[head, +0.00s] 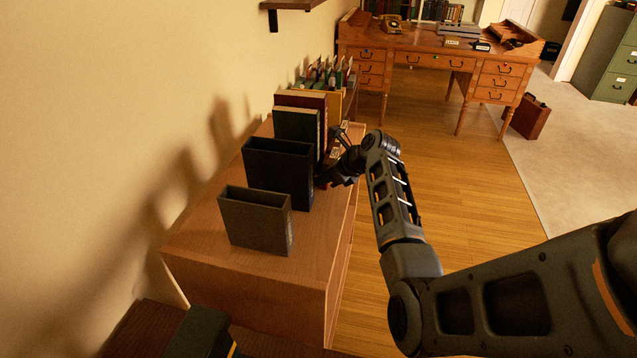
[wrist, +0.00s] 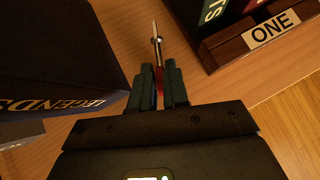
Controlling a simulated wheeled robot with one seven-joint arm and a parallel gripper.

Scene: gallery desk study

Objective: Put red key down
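The red key (wrist: 159,76) shows in the wrist view between the two fingers of my gripper (wrist: 159,86). Its thin metal shaft points away from the fingers, over the wooden cabinet top (wrist: 135,20). The fingers are closed in on its red part. I cannot tell whether the key touches the wood. In the head view my gripper (head: 326,180) is at the right edge of the cabinet top (head: 200,238), beside the black slipcase (head: 278,172). The key cannot be made out there.
A dark case lettered LEGENDS (wrist: 55,55) stands close left of the fingers. A book holder labelled ONE (wrist: 273,28) is at the right. A smaller grey box (head: 255,222) stands nearer on the cabinet. The cabinet's front strip is bare. A wooden desk (head: 435,62) stands farther back.

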